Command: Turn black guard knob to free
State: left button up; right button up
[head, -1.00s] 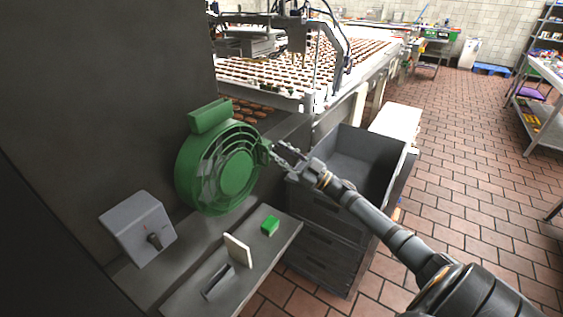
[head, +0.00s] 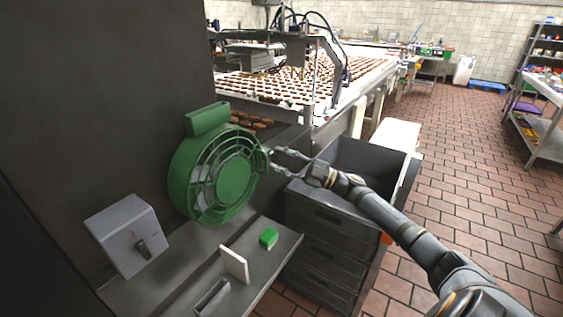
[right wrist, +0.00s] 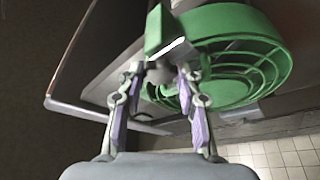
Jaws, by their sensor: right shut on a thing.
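The round green guard (head: 180,180) with its ribs and top block stands against the dark machine wall in the head view. It also fills the upper right of the right wrist view (right wrist: 270,75). My right gripper (head: 274,160) is at the guard's right edge. In the right wrist view its fingers (right wrist: 160,76) are on either side of a small greyish knob (right wrist: 158,73) just under a green tab (right wrist: 155,30), and are shut on it. The knob is mostly hidden by the fingers and tab, and its turn angle cannot be told. My left gripper is not in view.
A conveyor of biscuits (head: 290,88) is behind.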

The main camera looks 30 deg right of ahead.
dwell(0.3)
jog(key=o, duration=1.2)
jog(key=shift+c, duration=0.2)
jog(key=v, duration=0.7)
jog(key=shift+s, duration=0.2)
jog(key=shift+d+f, duration=0.1)
jog(key=shift+d, duration=0.05)
